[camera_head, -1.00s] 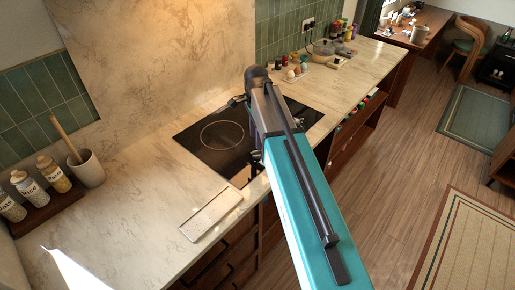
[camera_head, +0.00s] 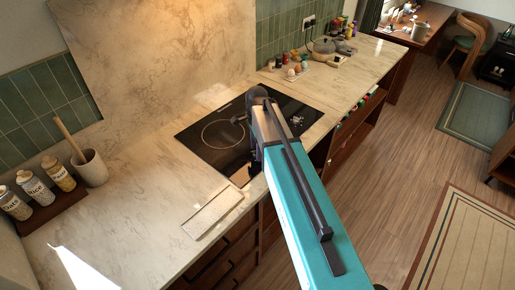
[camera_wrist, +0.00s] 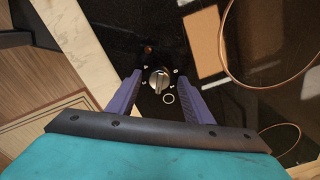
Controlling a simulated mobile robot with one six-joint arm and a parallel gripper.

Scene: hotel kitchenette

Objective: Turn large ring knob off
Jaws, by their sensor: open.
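A round metallic knob (camera_wrist: 158,78) with a raised grip bar sits on the black cooktop in the wrist view. Small pale marks surround it, and a small ring mark (camera_wrist: 168,98) lies beside it. My gripper (camera_wrist: 160,84) is open, with one purple finger on each side of the knob and a gap to both. I cannot tell how far the fingertips are above the glass. In the head view the black cooktop (camera_head: 205,152) has a large ring outline on its left, and my arm hides its front right part, the knob included.
A red light (camera_wrist: 149,49) glows near the knob. A pale flat board (camera_head: 212,212) lies on the counter in front of the cooktop. Jars (camera_head: 36,188) and a utensil crock (camera_head: 90,168) stand left. Eggs and small items (camera_head: 292,70) sit behind right.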

